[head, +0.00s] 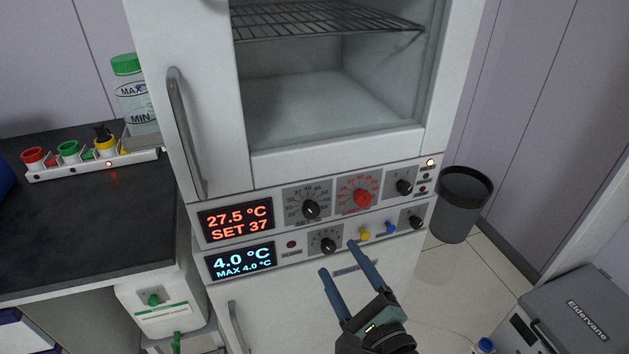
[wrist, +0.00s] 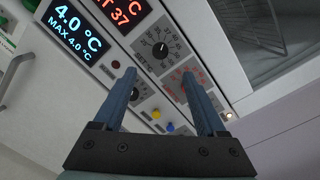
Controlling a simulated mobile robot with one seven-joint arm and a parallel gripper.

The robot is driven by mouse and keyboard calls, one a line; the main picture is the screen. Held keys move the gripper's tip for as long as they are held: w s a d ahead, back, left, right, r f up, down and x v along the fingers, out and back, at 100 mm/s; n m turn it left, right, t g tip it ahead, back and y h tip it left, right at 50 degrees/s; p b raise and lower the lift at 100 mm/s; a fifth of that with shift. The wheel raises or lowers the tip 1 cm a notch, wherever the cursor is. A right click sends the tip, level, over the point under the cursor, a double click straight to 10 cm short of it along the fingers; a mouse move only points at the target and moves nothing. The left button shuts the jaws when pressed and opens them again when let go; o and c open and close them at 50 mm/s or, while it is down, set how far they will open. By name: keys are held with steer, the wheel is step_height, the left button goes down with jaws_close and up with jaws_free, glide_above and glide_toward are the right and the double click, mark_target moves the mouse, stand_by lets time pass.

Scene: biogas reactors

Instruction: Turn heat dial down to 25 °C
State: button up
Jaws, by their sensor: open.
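The heat dial (head: 311,209) is a black knob on a grey scale plate, right of the red display (head: 235,222) reading 27.5 °C, SET 37. In the wrist view the dial (wrist: 160,50) shows beyond my fingertips, with part of the red display (wrist: 122,12) above it. My gripper (head: 338,258) is open and empty, in front of the lower panel, below and right of the dial and apart from it. In the wrist view my gripper (wrist: 159,75) has one blue finger on each side, the right one partly covering the red dial's scale.
A red dial (head: 362,198) and smaller black knobs (head: 404,187) (head: 328,246) are close by. A lower blue display (head: 240,262) reads 4.0 °C. Yellow (head: 365,233) and blue (head: 390,228) buttons sit low. A door handle (head: 187,135) juts out at left.

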mark_target(312, 213)
steer(key=shift+m, duration=0.4)
steer(key=x, duration=1.2)
steer(key=shift+w+b, duration=0.35)
jaws_close()
